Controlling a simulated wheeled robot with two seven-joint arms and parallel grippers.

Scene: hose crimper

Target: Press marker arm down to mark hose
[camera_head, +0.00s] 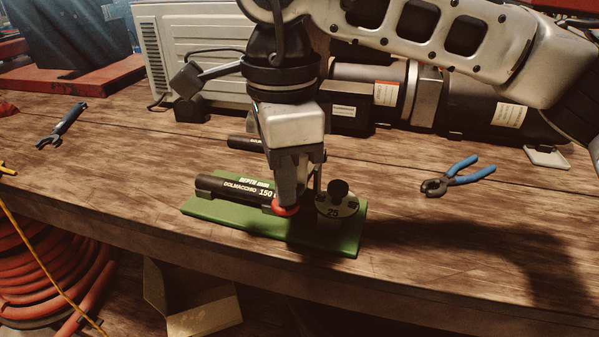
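The marking tool has a green base (230,217) lying on the wooden bench near its front edge. A black cylinder (225,190) with white lettering lies along its left part. A round dial (345,207) marked 25 with a black knob (338,187) stands on its right part. My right gripper (290,203) points down over the middle of the base, its fingers close together. The fingertips are at a red ring-shaped part (285,210) at the cylinder's right end; whether they touch it is unclear. The marker arm is mostly hidden behind the gripper. My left gripper is out of view.
Blue-handled pliers (458,177) lie to the right and a blue tool (61,126) at the left. A large dark machine (465,98) and a pale vented case (190,45) stand behind. Coiled red hose (45,270) and an open box (195,300) are below the bench.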

